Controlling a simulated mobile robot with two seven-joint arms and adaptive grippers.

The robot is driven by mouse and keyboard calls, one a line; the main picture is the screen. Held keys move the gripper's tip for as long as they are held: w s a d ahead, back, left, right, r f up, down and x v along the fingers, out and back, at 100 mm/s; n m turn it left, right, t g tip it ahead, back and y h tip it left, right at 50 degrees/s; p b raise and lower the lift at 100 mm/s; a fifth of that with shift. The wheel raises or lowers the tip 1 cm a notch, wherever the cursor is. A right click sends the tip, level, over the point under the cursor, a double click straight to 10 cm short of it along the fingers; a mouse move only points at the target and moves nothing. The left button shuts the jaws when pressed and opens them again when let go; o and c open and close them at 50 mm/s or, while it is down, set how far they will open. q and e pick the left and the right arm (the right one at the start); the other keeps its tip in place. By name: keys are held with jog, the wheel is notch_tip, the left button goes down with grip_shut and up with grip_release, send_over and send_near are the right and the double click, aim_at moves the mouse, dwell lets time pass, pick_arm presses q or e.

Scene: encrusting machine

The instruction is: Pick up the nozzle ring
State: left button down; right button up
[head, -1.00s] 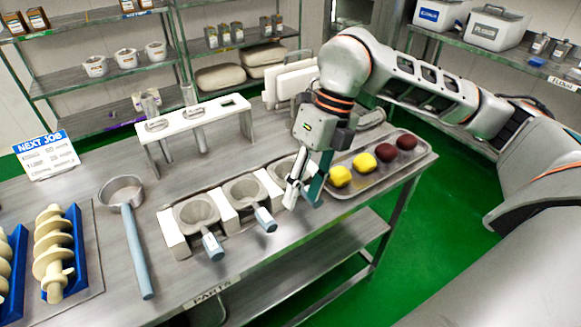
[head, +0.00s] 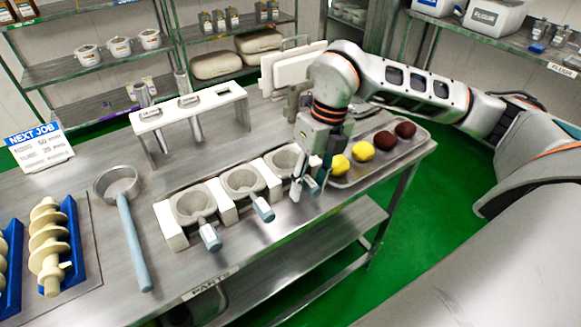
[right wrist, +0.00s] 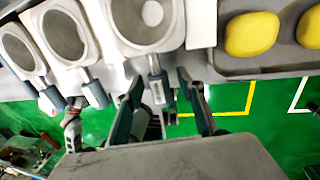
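Three grey ring-shaped cups with blue handles sit in a row between white blocks on the steel table. None carries a readable label naming it the nozzle ring. The rightmost cup (head: 285,160) is nearest my right gripper (head: 307,187) and also shows in the right wrist view (right wrist: 148,14). The right gripper is open, pointing down at the table's front edge. In the right wrist view, its fingers (right wrist: 162,110) stand on either side of that cup's handle (right wrist: 157,87), with gaps visible. The middle cup (head: 243,182) and left cup (head: 196,204) are free. My left gripper is not seen.
A steel tray (head: 345,181) with yellow and dark red balls lies just right of the gripper. A metal ring with a long blue handle (head: 133,240) lies at left. A white rack (head: 190,106) stands behind the cups. Blue-cradled screws (head: 50,248) are at far left.

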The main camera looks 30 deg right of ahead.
grip_shut()
jog(key=shift+r, duration=0.1)
